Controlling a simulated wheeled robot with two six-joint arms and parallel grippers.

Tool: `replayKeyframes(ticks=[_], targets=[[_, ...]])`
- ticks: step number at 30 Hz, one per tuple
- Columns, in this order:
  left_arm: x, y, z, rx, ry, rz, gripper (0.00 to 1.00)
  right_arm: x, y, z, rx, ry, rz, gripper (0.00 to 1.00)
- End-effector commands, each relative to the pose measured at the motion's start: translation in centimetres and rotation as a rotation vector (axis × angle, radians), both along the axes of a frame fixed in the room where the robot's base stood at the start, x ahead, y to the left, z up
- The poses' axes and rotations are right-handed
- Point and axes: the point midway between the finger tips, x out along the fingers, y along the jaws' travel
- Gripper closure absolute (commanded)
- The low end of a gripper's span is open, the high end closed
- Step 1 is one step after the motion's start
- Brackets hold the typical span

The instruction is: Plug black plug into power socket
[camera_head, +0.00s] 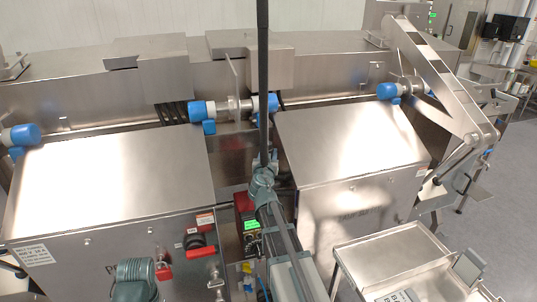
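I cannot make out a black plug for certain. A black round fitting (194,241) sits on the front of the left steel cabinet, beside a red handle (201,251); I cannot tell whether it is a plug, a socket or a knob. No power socket is clearly recognisable. A grey-green ribbed part (136,272) stands at the bottom edge in front of the left cabinet, partly cut off. Neither of my grippers can be seen.
A black vertical pole (262,80) with a grey-green joint (264,185) crosses the middle. Left (115,175) and right (345,145) steel cabinets flank a narrow gap. A steel tray (385,250) stands at lower right. Open floor (505,185) lies at far right.

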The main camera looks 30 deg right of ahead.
Motion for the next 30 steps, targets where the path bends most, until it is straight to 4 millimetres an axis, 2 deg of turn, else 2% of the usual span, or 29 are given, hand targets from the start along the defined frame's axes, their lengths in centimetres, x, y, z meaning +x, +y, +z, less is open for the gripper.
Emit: replayKeyframes(ticks=[18, 23, 24, 29, 30], targets=[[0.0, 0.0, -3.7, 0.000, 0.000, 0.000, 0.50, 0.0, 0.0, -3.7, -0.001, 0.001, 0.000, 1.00], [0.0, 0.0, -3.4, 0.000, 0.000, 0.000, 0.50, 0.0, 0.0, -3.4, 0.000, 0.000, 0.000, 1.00], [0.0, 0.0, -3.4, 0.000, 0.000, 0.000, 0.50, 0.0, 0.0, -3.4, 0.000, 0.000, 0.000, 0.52], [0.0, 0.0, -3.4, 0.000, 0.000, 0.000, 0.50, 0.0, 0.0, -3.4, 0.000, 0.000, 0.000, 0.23], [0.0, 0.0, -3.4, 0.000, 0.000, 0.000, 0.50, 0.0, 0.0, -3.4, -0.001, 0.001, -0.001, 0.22]])
